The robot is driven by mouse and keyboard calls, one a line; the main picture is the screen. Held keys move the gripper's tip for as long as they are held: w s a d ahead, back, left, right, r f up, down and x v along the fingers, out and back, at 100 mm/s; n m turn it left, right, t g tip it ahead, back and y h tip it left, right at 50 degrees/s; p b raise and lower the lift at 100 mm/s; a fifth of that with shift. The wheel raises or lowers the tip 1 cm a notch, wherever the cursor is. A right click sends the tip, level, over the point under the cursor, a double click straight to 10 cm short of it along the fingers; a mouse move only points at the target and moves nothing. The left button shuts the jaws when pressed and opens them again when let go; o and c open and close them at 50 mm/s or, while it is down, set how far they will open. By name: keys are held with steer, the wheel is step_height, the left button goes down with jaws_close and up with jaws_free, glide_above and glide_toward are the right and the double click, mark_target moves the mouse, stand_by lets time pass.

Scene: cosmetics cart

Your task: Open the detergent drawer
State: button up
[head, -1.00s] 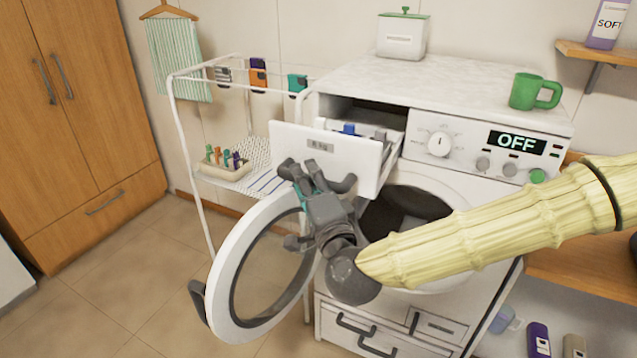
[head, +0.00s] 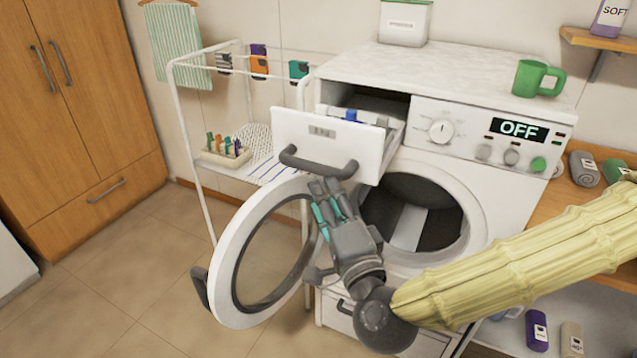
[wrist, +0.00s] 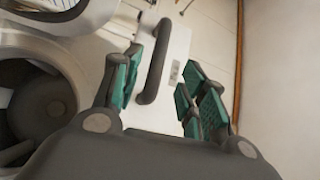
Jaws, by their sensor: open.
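The detergent drawer (head: 300,130) is pulled out from the top left of the washing machine (head: 510,205). Its white front carries a dark grey bar handle (head: 318,165), and blue and grey parts show inside the drawer. My gripper (head: 322,190) is just below the handle in the head view, with its fingers pointing up toward it. In the wrist view the handle (wrist: 155,62) shows between the teal-padded fingers, which are apart and empty. Whether a finger touches the handle cannot be told.
The round washer door (head: 225,262) hangs open on the left below the drawer. A drying rack (head: 195,165) with clips stands left of the machine. A green mug (head: 530,78) and white box (head: 404,22) sit on top. The display (head: 517,130) reads OFF.

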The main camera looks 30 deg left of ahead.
steer(key=shift+v, duration=1.3)
steer(key=s+d+f+n+g+h, duration=0.1)
steer(key=d+f+g+h, duration=0.3)
steer(key=f, duration=0.8)
steer(key=s+d+f+n+h, duration=0.1)
steer(key=d+f, duration=0.6)
steer(key=f, duration=0.5)
steer(key=s+d+f+n+g+h, duration=0.1)
steer(key=d+f+n+g+h, duration=0.3)
steer(key=f, duration=0.8)
steer(key=s+d+f+g+h, duration=0.1)
steer(key=s+d+f, duration=0.3)
steer(key=d, duration=0.6)
steer(key=s+d+f+g+h, duration=0.1)
steer(key=s+d+f+h, duration=0.2)
steer(key=d, duration=0.8)
steer(key=s+d+f+g+h, duration=0.1)
steer(key=s+d+f+h, duration=0.1)
steer(key=s+d+f, duration=0.4)
steer(key=d+f, duration=0.2)
steer(key=d, duration=0.3)
steer(key=shift+s+d+f+m+g+h, duration=0.2)
steer(key=shift+d+f+m+g+h, duration=0.1)
steer(key=shift+g, duration=0.1)
steer(key=shift+a, duration=0.1)
